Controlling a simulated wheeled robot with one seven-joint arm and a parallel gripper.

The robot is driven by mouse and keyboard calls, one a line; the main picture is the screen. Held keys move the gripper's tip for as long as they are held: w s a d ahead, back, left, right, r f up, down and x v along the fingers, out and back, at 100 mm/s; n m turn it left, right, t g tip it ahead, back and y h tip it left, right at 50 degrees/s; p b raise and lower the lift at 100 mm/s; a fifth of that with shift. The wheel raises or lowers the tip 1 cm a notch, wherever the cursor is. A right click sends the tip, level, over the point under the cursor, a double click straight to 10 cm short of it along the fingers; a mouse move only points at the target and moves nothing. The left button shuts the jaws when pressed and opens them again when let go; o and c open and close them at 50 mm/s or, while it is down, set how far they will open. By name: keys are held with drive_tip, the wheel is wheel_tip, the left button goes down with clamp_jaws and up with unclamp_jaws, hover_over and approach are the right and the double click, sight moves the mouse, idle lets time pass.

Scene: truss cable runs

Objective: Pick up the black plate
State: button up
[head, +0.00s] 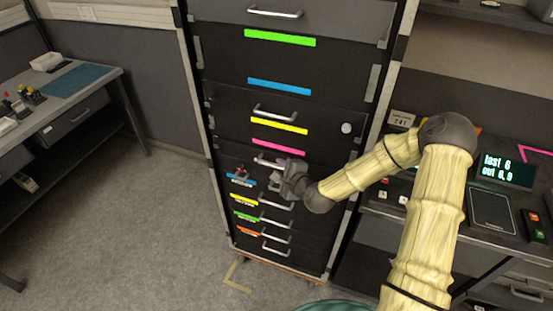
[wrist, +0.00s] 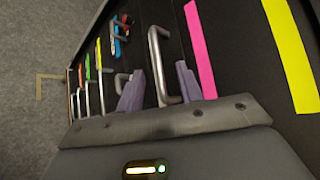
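I cannot pick out a black plate for certain in either view. A flat dark panel with a pale outline (head: 491,209) lies on the right bench, but I cannot tell if it is the plate. My gripper (head: 277,177) is at the dark drawer cabinet, in front of the drawer under the pink strip. In the wrist view its two purple-grey fingers (wrist: 159,72) are spread apart. A metal drawer handle (wrist: 160,50) stands between them, with gaps visible on both sides. In the head view my gripper partly hides this handle (head: 268,162).
Small red and blue items (head: 241,172) show at the blue-labelled drawer left of my gripper. Lower drawers carry coloured labels and handles. A right bench holds a display (head: 507,170). A left workbench (head: 50,108) stands apart, with open grey floor (head: 130,220) between.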

sight(275, 167)
drive_tip(key=x, duration=0.3)
drive_tip(key=shift+w+a+f+p, duration=0.1)
drive_tip(key=shift+a+f+p, duration=0.1)
drive_tip(key=shift+p, duration=0.15)
drive_tip(key=shift+d, duration=0.1)
clamp_jaws()
